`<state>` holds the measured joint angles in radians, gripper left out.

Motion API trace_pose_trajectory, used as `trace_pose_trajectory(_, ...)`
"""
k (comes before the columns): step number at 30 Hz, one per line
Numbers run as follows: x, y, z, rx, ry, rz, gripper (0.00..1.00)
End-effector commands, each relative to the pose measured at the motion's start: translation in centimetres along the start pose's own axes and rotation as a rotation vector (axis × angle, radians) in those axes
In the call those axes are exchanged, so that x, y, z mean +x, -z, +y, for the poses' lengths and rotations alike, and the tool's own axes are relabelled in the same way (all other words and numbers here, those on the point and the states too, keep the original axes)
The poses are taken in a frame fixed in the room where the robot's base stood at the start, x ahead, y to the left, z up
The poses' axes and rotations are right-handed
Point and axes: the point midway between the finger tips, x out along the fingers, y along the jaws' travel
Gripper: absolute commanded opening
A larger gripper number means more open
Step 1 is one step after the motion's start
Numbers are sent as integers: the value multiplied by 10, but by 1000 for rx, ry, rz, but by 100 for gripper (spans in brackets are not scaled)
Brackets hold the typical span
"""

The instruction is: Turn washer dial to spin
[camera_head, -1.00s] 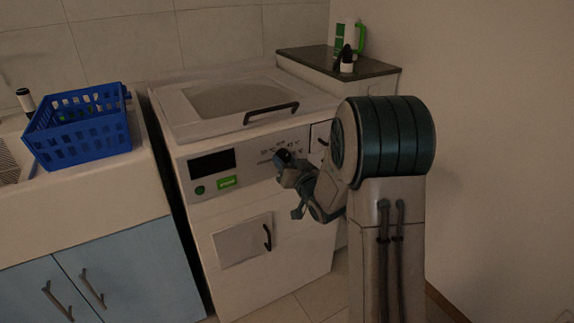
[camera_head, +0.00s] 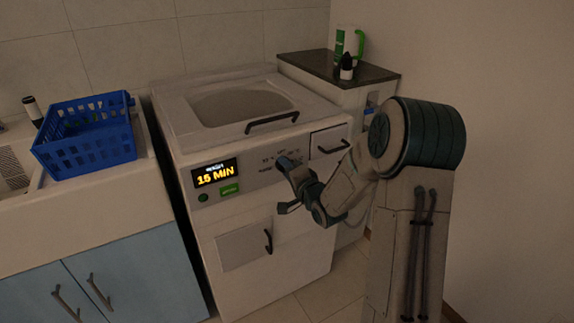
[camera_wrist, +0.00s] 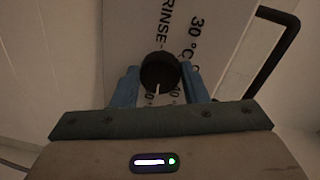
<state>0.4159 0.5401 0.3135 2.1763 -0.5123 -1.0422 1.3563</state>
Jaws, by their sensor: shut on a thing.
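The white washer (camera_head: 225,145) stands in the middle of the head view. Its lit display (camera_head: 215,173) reads "15 MIN" in yellow, with small text above. The black round dial (camera_wrist: 160,68) shows in the wrist view with a white pointer line on its near side, pointing down towards my gripper. Printed labels, including "RINSE" and "30 °C", surround it; some are partly hidden. My gripper (camera_wrist: 159,86) is shut on the dial, one blue finger on each side. In the head view my gripper (camera_head: 287,168) reaches the panel and hides the dial.
A lid handle (camera_head: 271,123) is above and a lower door handle (camera_head: 268,241) below. A blue basket (camera_head: 88,140) stands left, on the sink counter.

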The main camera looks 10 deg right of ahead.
Motion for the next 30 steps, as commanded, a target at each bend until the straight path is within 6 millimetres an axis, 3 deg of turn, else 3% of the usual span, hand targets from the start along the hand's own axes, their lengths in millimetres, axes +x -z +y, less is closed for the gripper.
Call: trace_pose_trajectory(30, 0, 4, -5, 928, 13, -55, 17)
